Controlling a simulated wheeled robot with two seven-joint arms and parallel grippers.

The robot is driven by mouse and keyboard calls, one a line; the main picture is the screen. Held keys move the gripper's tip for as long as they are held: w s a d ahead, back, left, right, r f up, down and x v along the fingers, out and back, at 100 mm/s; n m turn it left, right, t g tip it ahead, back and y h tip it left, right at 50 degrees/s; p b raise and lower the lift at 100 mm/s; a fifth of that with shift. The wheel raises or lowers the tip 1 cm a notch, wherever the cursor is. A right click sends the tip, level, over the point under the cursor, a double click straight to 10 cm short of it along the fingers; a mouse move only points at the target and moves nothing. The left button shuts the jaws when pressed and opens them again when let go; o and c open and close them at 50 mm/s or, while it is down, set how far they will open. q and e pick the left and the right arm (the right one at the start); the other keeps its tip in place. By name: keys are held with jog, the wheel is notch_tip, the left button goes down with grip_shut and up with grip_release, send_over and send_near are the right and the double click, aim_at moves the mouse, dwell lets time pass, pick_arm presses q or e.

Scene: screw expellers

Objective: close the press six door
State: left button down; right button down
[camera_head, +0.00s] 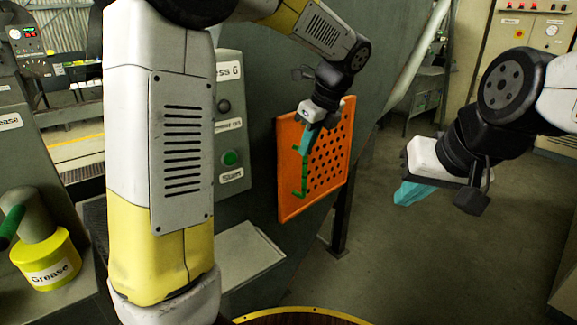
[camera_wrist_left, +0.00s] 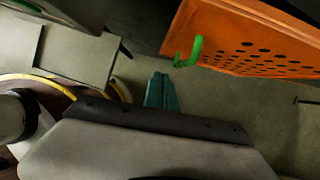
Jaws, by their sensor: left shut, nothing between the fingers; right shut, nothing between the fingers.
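The press six door is an orange perforated panel (camera_head: 290,180) with a green handle (camera_head: 302,188), right of the "Press 6" control panel in the head view. I cannot tell exactly how far it stands from the press body. In the left wrist view the door (camera_wrist_left: 240,28) is at the upper right and its green handle (camera_wrist_left: 191,53) hangs at its near corner. My left gripper (camera_head: 305,142) is shut and empty in front of the door, by the upper part of the handle. Its teal fingertips (camera_wrist_left: 161,90) look apart from the handle in the wrist view. My right gripper (camera_head: 406,193) is shut and empty, right of the door.
The control panel (camera_head: 232,110) with a green Start button (camera_head: 230,158) is left of the door. A grey ledge (camera_head: 250,252) lies below it. A yellow grease pot (camera_head: 48,262) stands at the left. The floor (camera_head: 400,265) right of the door is clear. Cabinets (camera_head: 520,50) stand behind.

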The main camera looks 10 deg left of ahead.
aim_at(286, 167)
pick_arm(q)
jog(key=x, duration=0.3)
jog(key=w+a+x, duration=0.1)
jog(key=x, duration=0.3)
jog(key=r+x, duration=0.1)
jog(key=x, duration=0.3)
jog(key=shift+w+a+f, duration=0.1)
jog(key=shift+w+a, duration=0.3)
jog(key=shift+a, duration=0.05)
jog(key=shift+w+a, duration=0.3)
jog(key=shift+a, duration=0.05)
